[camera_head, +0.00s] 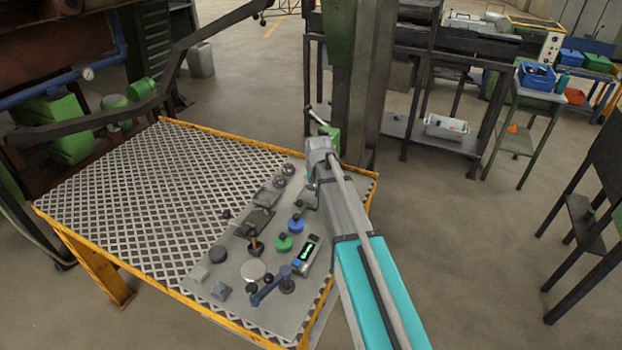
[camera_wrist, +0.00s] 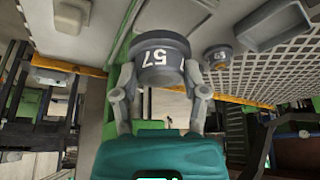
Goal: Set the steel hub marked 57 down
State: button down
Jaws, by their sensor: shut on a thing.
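In the head view my arm covers the gripper and the hub, near the plate's right side.
The grey plate (camera_head: 228,290) carries several parts, including a green-topped piece (camera_head: 283,243) and a blue-topped piece (camera_head: 295,224). The perforated table top (camera_head: 150,190) left of it looks clear.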

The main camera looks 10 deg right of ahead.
jog(key=s+d+r+p, duration=0.6)
jog(key=s+d+r, duration=0.1)
jog(key=s+d, duration=0.1)
jog(key=shift+s+r+p, duration=0.25)
jog(key=shift+s+p, duration=0.05)
jog(key=shift+d, duration=0.1)
dwell(0.6)
